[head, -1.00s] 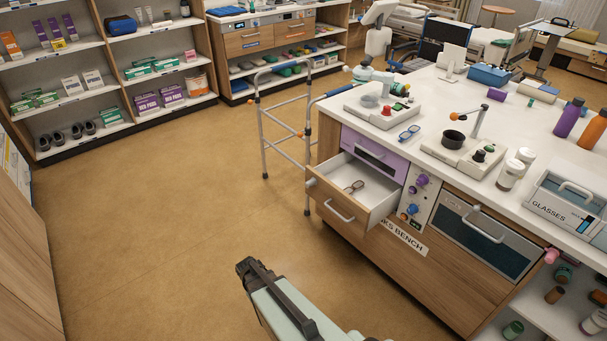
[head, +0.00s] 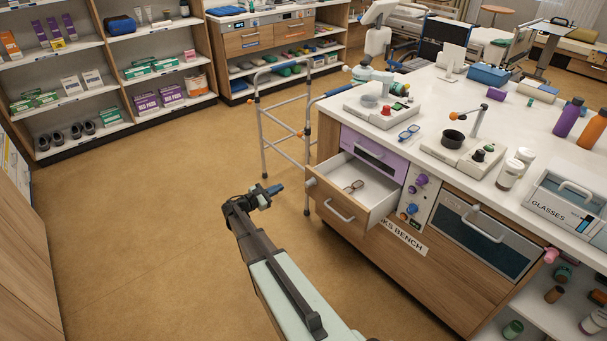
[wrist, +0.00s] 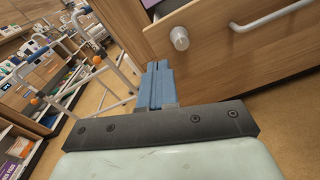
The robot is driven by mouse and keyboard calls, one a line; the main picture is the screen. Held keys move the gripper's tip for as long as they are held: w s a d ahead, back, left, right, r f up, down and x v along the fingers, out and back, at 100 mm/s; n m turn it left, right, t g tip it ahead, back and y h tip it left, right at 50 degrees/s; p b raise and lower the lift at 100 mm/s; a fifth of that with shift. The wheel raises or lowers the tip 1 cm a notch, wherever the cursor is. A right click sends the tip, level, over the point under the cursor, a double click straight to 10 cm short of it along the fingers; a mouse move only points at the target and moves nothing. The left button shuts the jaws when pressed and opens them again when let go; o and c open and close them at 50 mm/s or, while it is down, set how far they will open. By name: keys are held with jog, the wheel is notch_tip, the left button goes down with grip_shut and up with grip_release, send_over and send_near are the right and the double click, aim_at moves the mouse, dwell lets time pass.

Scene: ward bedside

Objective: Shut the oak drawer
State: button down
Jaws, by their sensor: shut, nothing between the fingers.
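The oak drawer (head: 337,213) stands pulled out of the bench front, below a purple drawer (head: 374,158).
A walking frame (head: 285,125) stands on the floor behind the drawer's left side. The bench top (head: 440,105) carries devices, bottles and a glasses box (head: 565,205). Shelves (head: 110,75) line the back left. The floor (head: 140,220) at left is clear.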

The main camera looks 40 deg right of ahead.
jog(key=r+n, duration=0.1)
jog(key=n, duration=0.3)
send_near(309, 170)
jog(key=shift+h, duration=0.3)
jog(key=d, duration=0.7)
jog(key=shift+f, duration=0.2)
jog(key=d, duration=1.7)
jog(key=shift+d, duration=0.1)
